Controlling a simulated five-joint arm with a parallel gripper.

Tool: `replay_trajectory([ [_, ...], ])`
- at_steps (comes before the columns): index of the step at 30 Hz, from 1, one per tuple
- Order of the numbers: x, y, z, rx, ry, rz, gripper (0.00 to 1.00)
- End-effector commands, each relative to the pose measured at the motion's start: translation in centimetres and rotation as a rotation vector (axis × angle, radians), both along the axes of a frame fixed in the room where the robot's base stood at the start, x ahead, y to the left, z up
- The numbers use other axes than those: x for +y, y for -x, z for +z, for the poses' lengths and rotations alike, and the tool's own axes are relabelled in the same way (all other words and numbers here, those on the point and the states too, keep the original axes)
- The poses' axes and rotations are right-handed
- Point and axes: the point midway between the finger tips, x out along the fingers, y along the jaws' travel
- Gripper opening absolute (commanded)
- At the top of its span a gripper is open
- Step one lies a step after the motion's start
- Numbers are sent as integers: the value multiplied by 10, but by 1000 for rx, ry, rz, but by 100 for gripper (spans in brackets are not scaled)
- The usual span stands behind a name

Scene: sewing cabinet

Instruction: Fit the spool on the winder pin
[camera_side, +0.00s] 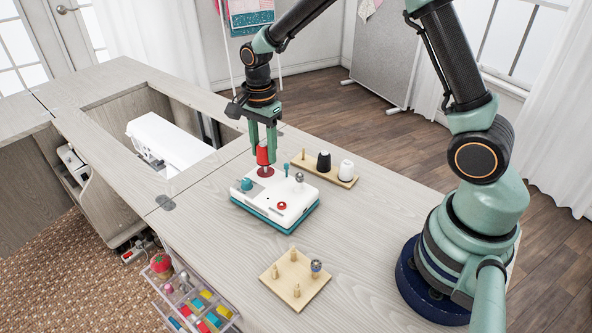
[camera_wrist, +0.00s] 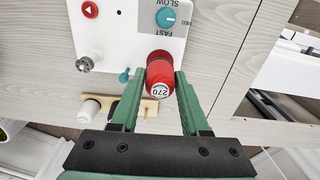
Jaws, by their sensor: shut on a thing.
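A red spool (camera_side: 263,155) is upright between the two green fingers of my gripper (camera_side: 263,143), which is shut on it. In the wrist view the spool (camera_wrist: 160,70) shows its pale end label reading 270. The white and teal winder (camera_side: 298,195) stands on the table beneath it. The spool is over the winder's dark red disc (camera_side: 265,172), close above it or touching; I cannot tell which. The winder pin is not visible and may be hidden by the spool. A teal post (camera_side: 286,170) and a silver knob (camera_side: 299,178) stand right of the spool.
A wooden rack (camera_side: 341,181) with a black spool (camera_side: 324,161) and a white spool (camera_side: 346,170) stands behind the winder. A small peg board (camera_side: 282,294) lies in front. A white sewing machine (camera_side: 168,145) sits in the cabinet opening at left. Table between winder and peg board is clear.

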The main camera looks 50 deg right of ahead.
Motion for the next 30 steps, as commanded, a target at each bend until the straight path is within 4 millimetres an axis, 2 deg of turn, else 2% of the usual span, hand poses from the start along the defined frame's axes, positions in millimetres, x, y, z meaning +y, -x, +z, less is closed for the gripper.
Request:
replay_trajectory([
  [30,0,0,-12,0,0,0,0],
])
